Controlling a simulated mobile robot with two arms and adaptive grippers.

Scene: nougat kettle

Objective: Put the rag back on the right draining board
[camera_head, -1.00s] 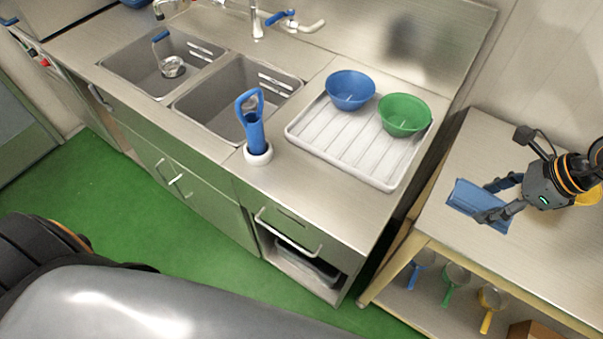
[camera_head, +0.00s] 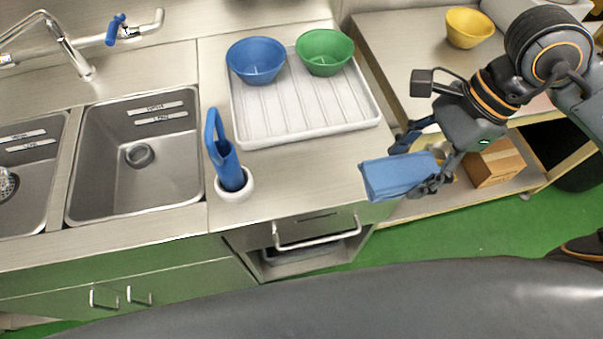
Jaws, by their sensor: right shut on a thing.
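A folded blue rag (camera_head: 397,177) is in my right gripper (camera_head: 422,170), in the right half of the head view. The gripper is shut on the rag's right side. The rag appears over the front right edge of the steel counter; its exact height above it cannot be told. The right draining board (camera_head: 306,122), a pale ribbed tray, lies up and left of the rag. A blue bowl (camera_head: 256,62) and a green bowl (camera_head: 324,52) stand at its back. Its front part is bare. My left gripper is not in view.
A blue-handled tool (camera_head: 226,160) stands in a white holder (camera_head: 234,186) left of the board's front corner. Sink basins (camera_head: 138,165) lie further left. A yellow bowl (camera_head: 469,27) stands on the side table at right. A cardboard box (camera_head: 494,163) sits on its lower shelf.

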